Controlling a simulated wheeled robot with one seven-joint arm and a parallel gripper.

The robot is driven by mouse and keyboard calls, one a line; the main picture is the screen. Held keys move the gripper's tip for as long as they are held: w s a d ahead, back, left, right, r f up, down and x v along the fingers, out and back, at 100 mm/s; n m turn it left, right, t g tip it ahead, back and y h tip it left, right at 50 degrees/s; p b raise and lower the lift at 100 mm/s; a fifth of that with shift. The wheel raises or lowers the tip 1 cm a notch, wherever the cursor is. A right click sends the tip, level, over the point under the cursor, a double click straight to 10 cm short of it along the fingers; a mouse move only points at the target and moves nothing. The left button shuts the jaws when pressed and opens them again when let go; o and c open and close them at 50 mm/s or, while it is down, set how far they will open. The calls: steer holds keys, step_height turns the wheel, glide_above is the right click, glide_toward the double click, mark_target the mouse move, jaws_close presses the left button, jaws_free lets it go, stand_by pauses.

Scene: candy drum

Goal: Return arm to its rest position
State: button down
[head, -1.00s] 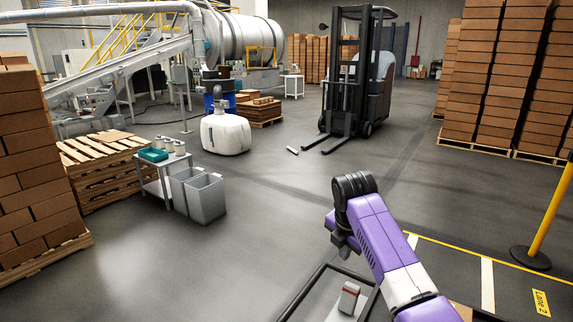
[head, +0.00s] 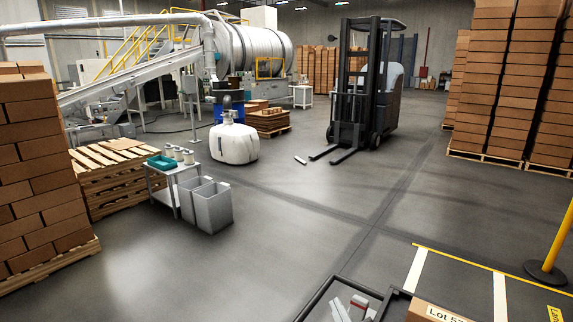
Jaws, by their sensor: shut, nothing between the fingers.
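My arm and gripper are not in the head view at this moment. A dark-framed tray (head: 318,297) shows at the bottom edge, cut off by the picture. In it are a small grey and red item (head: 358,306) and a pale piece beside it, both too cropped to tell clearly.
A cardboard box (head: 438,312) with a lot label sits right of the tray. The forklift (head: 372,90), white sack (head: 234,143), cart (head: 165,178) with grey bins (head: 212,207) and stacked cartons (head: 28,165) stand farther off. A yellow post (head: 560,235) stands at right.

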steer(key=s+d+m+h, duration=0.1)
steer(key=s+d+m, duration=0.3)
steer(key=s, duration=1.9)
steer(key=s+d+m+g+h, duration=0.1)
steer(key=s+d+m, duration=0.2)
steer(key=s, duration=2.1)
steer(key=shift+s+d+r+m+h, duration=0.2)
steer(key=shift+d+m+h, duration=0.15)
steer(key=shift+d, duration=0.3)
